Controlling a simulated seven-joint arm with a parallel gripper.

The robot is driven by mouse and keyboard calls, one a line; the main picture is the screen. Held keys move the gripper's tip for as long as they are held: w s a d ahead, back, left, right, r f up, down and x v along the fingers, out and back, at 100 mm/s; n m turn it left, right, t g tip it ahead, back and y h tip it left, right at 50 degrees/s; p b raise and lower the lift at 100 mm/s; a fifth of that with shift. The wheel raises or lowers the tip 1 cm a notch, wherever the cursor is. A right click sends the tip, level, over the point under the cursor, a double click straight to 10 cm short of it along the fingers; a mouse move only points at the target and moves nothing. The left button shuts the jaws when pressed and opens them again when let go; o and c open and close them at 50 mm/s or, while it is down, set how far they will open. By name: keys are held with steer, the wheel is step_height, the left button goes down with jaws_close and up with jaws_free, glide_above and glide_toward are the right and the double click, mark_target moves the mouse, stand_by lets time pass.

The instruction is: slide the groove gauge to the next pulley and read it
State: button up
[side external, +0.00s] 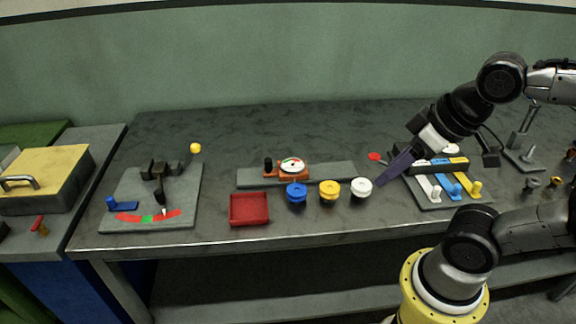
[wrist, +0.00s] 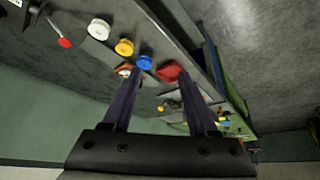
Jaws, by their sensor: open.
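The groove gauge (side external: 291,167) is an orange carriage with a round white dial and a black knob, on a grey rail (side external: 335,172). It stands behind the blue pulley (side external: 297,193), left of the yellow pulley (side external: 330,191) and white pulley (side external: 361,188). The dial's reading is too small to tell. In the wrist view the gauge (wrist: 123,70) is partly hidden by a finger; the blue (wrist: 145,62), yellow (wrist: 124,47) and white (wrist: 99,29) pulleys show. My gripper (side external: 383,179) is open and empty, right of the white pulley; its fingers also show in the wrist view (wrist: 160,76).
A red tray (side external: 249,209) lies left of the blue pulley. A lever stand with a coloured scale (side external: 150,205) is farther left. A panel with white, blue and yellow levers (side external: 440,198) and a red knob (side external: 375,156) are by my gripper. The bench behind the rail is clear.

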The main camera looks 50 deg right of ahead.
stand_by(0.3)
steer(key=shift+s, duration=0.15)
steer(key=shift+c, duration=1.3)
steer(key=w+d+r+g, duration=0.1)
steer(key=w+r, duration=1)
steer(key=w, duration=0.3)
steer(key=g, duration=0.5)
glide_above(268, 159)
step_height(268, 159, down, 18)
step_height(268, 159, down, 14)
steer(key=shift+r, duration=0.15)
steer(key=shift+c, duration=0.4)
